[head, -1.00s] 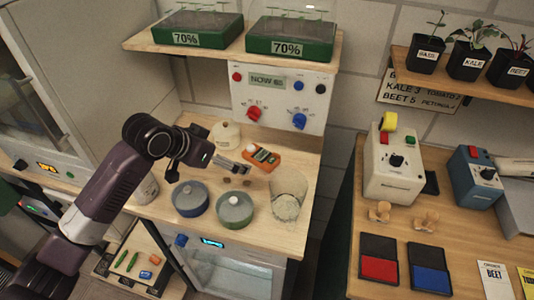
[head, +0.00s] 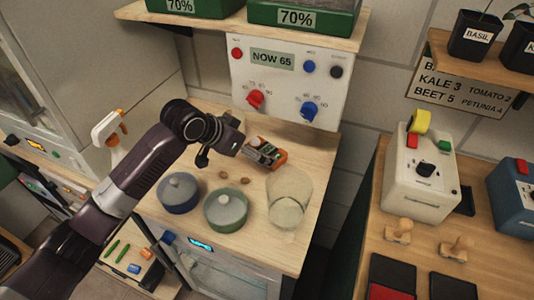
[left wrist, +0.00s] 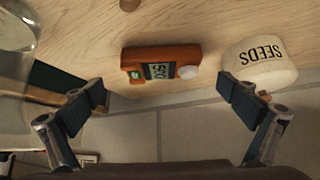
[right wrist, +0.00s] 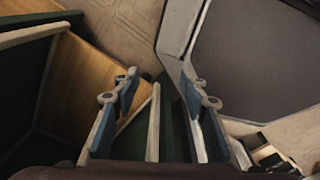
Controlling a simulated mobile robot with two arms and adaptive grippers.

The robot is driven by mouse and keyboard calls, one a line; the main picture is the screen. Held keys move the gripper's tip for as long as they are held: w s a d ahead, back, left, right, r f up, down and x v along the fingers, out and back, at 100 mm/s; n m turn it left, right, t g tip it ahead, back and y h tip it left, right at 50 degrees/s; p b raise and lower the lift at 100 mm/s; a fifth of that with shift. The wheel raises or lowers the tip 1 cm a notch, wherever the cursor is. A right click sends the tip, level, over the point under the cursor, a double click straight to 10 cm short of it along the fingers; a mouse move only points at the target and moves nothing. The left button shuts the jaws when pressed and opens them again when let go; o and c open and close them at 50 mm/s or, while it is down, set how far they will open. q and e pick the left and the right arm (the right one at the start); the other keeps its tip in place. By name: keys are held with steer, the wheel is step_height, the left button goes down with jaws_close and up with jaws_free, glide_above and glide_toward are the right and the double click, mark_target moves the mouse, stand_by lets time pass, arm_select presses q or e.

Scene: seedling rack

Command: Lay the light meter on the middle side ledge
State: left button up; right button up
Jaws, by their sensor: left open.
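The light meter is an orange block with a grey-green display and a pale round sensor. It lies on the wooden bench top in the head view (head: 268,154) and in the left wrist view (left wrist: 160,64). My left gripper (left wrist: 160,92) is open, its fingers wide apart, with the meter ahead between them and not gripped. In the head view the left gripper (head: 243,148) is right beside the meter and partly covers it. My right gripper (right wrist: 165,90) is open and empty, away from the bench. I cannot tell which surface is the middle side ledge.
A SEEDS sack (left wrist: 260,66) is close to one finger. A control panel (head: 287,78) rises behind. A low shelf (head: 150,275) holds small coloured items.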

mark_target(264, 150)
arm_select(q)
steer(key=shift+w+d+f, duration=0.35)
steer(key=shift+w+f, duration=0.05)
steer(key=shift+f, duration=0.1)
steer(key=p+x, duration=0.1)
steer(key=x, duration=0.2)
steer(key=shift+w+d, duration=0.1)
steer(key=shift+w, duration=0.1)
steer(key=shift+w+d+f, duration=0.2)
steer(key=shift+w+f, duration=0.05)
steer(key=shift+f, duration=0.2)
steer(key=shift+c, duration=0.3)
steer(key=c, duration=1.2)
steer(key=shift+r, duration=0.1)
